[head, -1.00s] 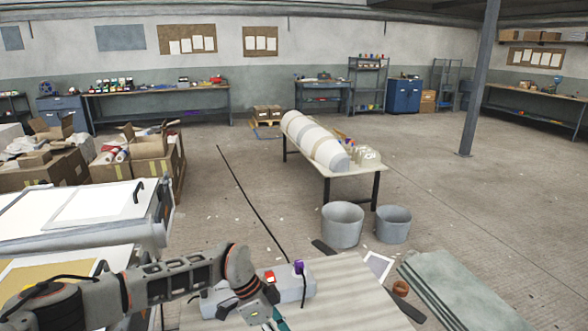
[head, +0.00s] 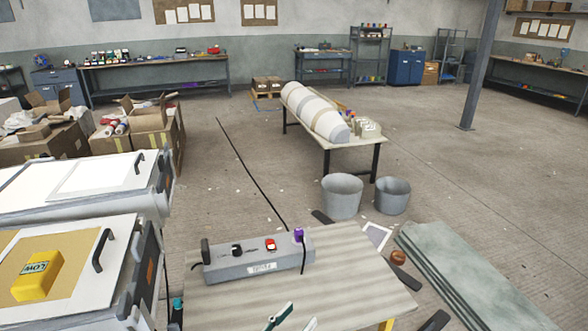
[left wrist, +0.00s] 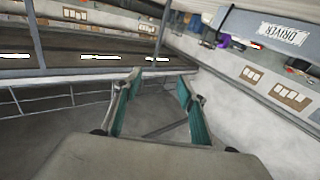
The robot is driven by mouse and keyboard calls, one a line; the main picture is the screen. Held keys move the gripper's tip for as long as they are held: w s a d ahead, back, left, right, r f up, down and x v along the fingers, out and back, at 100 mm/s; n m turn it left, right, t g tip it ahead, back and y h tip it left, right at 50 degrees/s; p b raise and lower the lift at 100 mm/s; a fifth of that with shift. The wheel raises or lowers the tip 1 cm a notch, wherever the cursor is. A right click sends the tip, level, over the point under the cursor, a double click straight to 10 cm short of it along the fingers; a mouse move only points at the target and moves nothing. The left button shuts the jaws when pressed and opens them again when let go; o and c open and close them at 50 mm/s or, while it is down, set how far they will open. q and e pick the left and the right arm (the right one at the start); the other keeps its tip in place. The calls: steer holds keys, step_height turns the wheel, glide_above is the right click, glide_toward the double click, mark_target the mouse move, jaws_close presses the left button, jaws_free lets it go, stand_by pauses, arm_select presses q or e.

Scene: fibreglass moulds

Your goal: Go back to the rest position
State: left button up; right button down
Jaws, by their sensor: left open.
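My left gripper (head: 294,318) is at the bottom edge of the head view, over the front of the striped table (head: 352,265). Only its teal-padded fingertips show there; the arm is out of view. In the left wrist view the two fingers (left wrist: 157,100) are spread apart with nothing between them. The grey box (head: 258,261) on the table lies beyond the gripper, apart from it. Its "DRIVER" label shows at the top right of the left wrist view (left wrist: 284,34). My right gripper is not in view.
A yellow block (head: 37,277) lies on a white-topped unit (head: 98,290) at left. Beyond the table, two grey buckets (head: 342,196) (head: 393,195) stand by a table with a white mould (head: 314,113). Grey-green boards (head: 465,276) lie at right. The middle floor is mostly clear.

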arm_select(q)
steer(key=s+a+f+n+g+y, duration=0.1)
steer(key=s+a+f+y, duration=0.3)
steer(key=s+a+f, duration=0.4)
steer(key=s+a+f+n+g+y, duration=0.1)
steer(key=s+a+f+g+y, duration=0.2)
steer(key=a, duration=1.1)
steer(key=s+f+y, duration=0.2)
steer(key=s+f, duration=0.3)
steer(key=f, duration=0.2)
steer(key=shift+s+a+n, duration=0.25)
steer(key=shift+a+n, duration=0.1)
steer(key=shift+n, duration=0.05)
